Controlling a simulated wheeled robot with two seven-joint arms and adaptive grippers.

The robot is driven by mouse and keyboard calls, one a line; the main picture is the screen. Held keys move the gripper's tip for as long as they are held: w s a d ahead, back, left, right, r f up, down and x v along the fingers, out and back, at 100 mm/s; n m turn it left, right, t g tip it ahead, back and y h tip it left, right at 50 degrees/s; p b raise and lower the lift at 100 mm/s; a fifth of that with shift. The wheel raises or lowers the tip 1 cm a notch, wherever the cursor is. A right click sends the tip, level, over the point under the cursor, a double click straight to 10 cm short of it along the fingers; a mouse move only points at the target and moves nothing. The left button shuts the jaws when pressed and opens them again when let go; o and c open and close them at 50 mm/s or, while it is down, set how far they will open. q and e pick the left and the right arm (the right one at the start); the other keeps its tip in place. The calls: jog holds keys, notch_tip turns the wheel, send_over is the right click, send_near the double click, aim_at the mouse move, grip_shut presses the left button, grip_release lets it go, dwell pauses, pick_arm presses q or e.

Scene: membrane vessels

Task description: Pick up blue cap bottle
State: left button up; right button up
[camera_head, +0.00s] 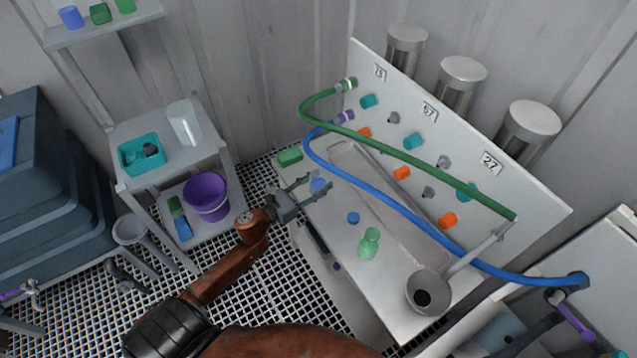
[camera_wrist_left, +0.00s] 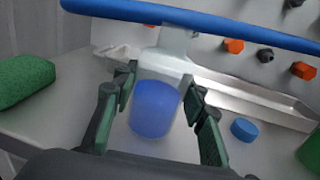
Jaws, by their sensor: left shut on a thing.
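A translucent blue bottle (camera_head: 319,186) stands at the left part of the white work surface (camera_head: 318,222). In the left wrist view the blue bottle (camera_wrist_left: 155,108) is between the two fingers of my left gripper (camera_wrist_left: 153,112). My left gripper (camera_head: 305,187) is shut on it in the head view. A pale part shows above the bottle's blue body in the wrist view; I cannot tell whether it belongs to the bottle. A loose blue cap (camera_head: 353,218) lies on the surface to the right, and it also shows in the wrist view (camera_wrist_left: 244,130). My right gripper is out of view.
A green bottle (camera_head: 369,244) stands nearer the front. A green sponge-like block (camera_head: 289,157) lies left of the blue bottle. A blue hose (camera_head: 385,203) and a green hose (camera_head: 410,158) run across the panel side. A grey funnel (camera_head: 427,293) sits at the lower right.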

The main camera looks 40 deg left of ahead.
aim_at(311, 181)
pick_arm(q)
notch_tip(311, 181, up, 3)
jog(key=shift+r+p, duration=0.2)
jog(key=shift+p, duration=0.4)
jog(key=s+a+r+p, duration=0.3)
jog(key=s+r, duration=0.6)
jog(key=s, duration=0.4)
jog(key=shift+s+a+r, duration=0.25)
jog(key=shift+a+r, duration=0.05)
jog(key=shift+a, duration=0.25)
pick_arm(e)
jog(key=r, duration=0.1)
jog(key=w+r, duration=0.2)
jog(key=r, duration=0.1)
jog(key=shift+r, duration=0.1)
pick_arm(q)
jog(key=shift+d+f, duration=0.1)
